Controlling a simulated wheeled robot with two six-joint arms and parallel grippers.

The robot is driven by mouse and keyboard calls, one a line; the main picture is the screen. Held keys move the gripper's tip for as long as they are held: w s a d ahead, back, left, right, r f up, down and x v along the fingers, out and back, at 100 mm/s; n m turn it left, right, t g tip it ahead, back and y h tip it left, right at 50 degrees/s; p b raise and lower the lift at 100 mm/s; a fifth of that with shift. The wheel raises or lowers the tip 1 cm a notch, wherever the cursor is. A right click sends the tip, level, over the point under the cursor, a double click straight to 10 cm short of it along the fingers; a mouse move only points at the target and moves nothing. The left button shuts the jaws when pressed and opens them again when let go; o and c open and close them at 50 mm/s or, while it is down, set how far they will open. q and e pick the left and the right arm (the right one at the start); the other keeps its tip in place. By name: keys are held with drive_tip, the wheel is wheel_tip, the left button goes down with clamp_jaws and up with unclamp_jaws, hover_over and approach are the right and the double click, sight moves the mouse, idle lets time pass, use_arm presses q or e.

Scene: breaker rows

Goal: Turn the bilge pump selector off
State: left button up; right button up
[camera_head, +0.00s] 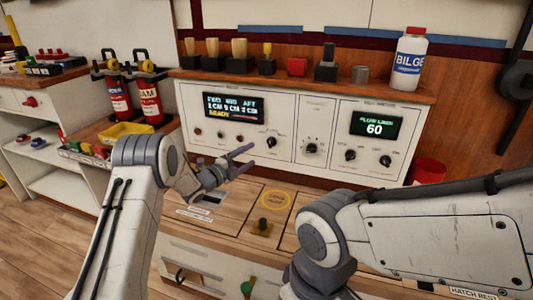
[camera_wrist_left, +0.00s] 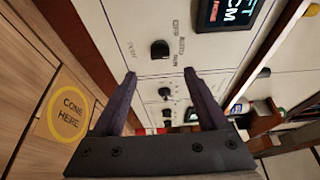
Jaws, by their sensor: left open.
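A black selector knob (camera_head: 271,142) sits on the white panel below the lit display that reads READY. In the left wrist view this knob (camera_wrist_left: 160,50) has small print around it that seems to read OFF, AUTO and RUN. Its pointer direction is too small to tell. My left gripper (camera_head: 246,158) is open and empty, just in front of the panel and left of the knob in the head view. In the left wrist view the knob lies beyond the gap between my fingertips (camera_wrist_left: 160,74), apart from them. My right gripper is out of view.
Another knob (camera_head: 311,148) is on the middle panel, and two more are below the flow display (camera_head: 376,124) on the right. A white bottle (camera_head: 410,58) stands on the shelf above. The wooden counter (camera_head: 220,213) below has a small black knob (camera_head: 263,225).

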sight(269, 145)
use_arm(q)
drive_tip(key=b+x, duration=0.2)
drive_tip(key=x, duration=0.7)
drive_tip(key=shift+w+d, duration=0.1)
drive_tip(key=shift+d, duration=0.05)
clamp_jaws()
drive_tip(key=shift+n+b, duration=0.3)
drive_tip(key=n+t+b, duration=0.1)
drive_tip(key=n, duration=0.2)
drive_tip(key=n+t+b, duration=0.1)
drive_tip(key=n, duration=0.2)
drive_tip(key=n+t+b, duration=0.1)
drive_tip(key=n, duration=0.2)
drive_tip(key=shift+d+f+t, duration=0.1)
drive_tip(key=shift+f+t, duration=0.3)
drive_tip(key=shift+n, duration=0.3)
